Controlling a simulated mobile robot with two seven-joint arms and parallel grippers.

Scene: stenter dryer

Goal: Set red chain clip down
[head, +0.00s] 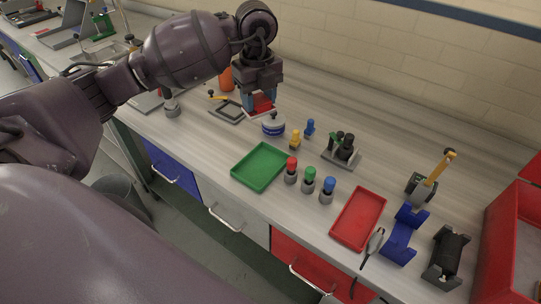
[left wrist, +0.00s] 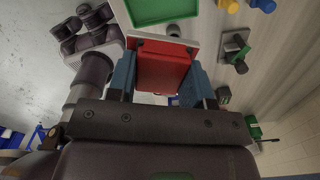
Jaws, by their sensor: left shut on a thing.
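My left gripper (head: 260,101) is shut on the red chain clip (head: 263,106), pointing down over the back part of the bench. In the left wrist view the red clip (left wrist: 162,66) sits between the two blue fingers, with a pale plate along its far edge. I cannot tell whether the clip touches the bench top. My right gripper is not in view.
Yellow (head: 295,141) and blue (head: 309,130) small pieces stand to the right. A green tray (head: 260,168) and red tray (head: 358,219) lie nearer the front edge.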

